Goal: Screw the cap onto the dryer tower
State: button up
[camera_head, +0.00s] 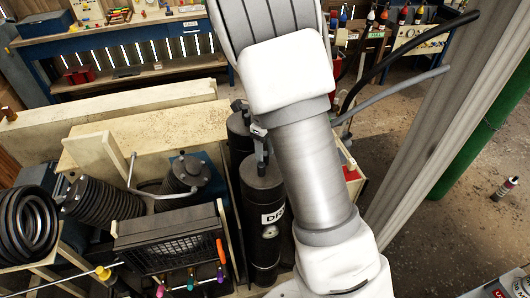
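The dryer tower (254,215) is an upright black cylinder with a white label starting "DR", in the middle of the view. My arm covers the label's right end and part of the tower's right side. A second black cylinder (237,132) stands just behind it. A small dark and grey piece (261,146) shows above the front tower's top, close against my arm. I cannot tell whether it is a fitting, the cap or part of my gripper. I can make out no separate cap. My gripper cannot be made out; my white arm fills the centre.
Left of the towers are a finned cylinder (107,199), a black radiator grille (168,250), black coiled hose (28,225) and several colored-handled tools. A pale wooden frame (138,104) surrounds them. A workbench (135,72) stands behind. A green post (470,150) and open floor lie right.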

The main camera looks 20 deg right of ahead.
jog(key=shift+s, duration=0.1)
notch_tip(320, 180, up, 17)
jog(key=b, duration=0.1)
jog(key=s+a+n+b, duration=0.2)
jog(key=s+n+b, duration=0.2)
jog(key=n+b, duration=0.95)
jog(key=f+n, duration=0.1)
jog(key=f, duration=0.4)
jog(key=f+n+p, duration=0.1)
jog(key=f, duration=0.5)
jog(key=f+n+p, duration=0.1)
jog(key=f, duration=0.4)
jog(key=shift+w+d+f, duration=0.15)
jog(key=shift+d+f, duration=0.05)
jog(key=shift+f, duration=0.15)
grip_shut()
